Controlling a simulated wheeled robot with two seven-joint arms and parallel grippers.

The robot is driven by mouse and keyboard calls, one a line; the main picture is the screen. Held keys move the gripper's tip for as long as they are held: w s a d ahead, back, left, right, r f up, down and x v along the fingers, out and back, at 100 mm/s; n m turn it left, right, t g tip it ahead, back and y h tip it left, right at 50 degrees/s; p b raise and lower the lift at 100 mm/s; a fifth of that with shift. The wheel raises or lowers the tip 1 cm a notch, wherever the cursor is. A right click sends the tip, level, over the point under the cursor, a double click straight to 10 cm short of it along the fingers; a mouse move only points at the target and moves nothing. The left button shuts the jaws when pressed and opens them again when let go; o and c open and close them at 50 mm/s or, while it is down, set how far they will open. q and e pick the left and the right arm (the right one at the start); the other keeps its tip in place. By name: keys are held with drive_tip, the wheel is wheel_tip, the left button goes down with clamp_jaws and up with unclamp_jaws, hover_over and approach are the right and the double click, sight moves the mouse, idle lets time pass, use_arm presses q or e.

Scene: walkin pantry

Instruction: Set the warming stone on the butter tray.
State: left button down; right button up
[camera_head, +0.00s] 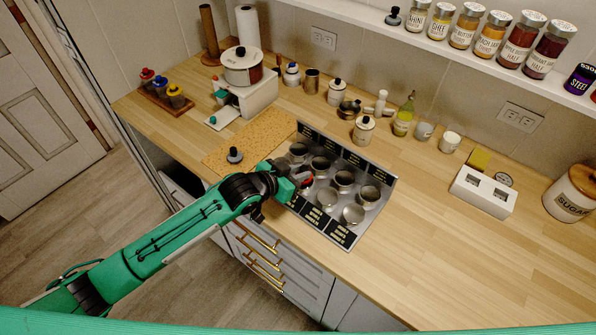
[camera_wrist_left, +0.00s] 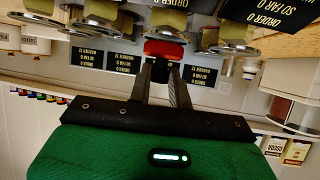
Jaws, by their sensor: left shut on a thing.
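My left gripper (camera_head: 298,181) reaches over the left part of a grey metal tray (camera_head: 362,226) with several round metal cups and black label plates. In the wrist view its two fingers (camera_wrist_left: 164,70) are close together on a small red piece (camera_wrist_left: 164,49), which I take to be the warming stone. The red piece also shows in the head view (camera_head: 308,182), low among the cups. I cannot tell whether it touches the tray. I take the grey tray to be the butter tray; no name on it is readable. My right gripper is out of view.
A speckled tan board (camera_head: 262,135) with a dark knobbed piece (camera_head: 234,155) lies left of the tray. A white two-slot block (camera_head: 483,192) stands right. The front right counter is clear.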

use_arm(q)
drive_tip(key=shift+f, duration=0.2)
drive_tip(key=c, duration=1.2)
unclamp_jaws()
drive_tip(key=b+v, duration=0.3)
drive_tip(key=v, duration=1)
drive_tip(key=shift+s+a+b, duration=0.25)
drive_tip(key=shift+s+b, duration=0.05)
drive_tip(key=shift+r, duration=0.1)
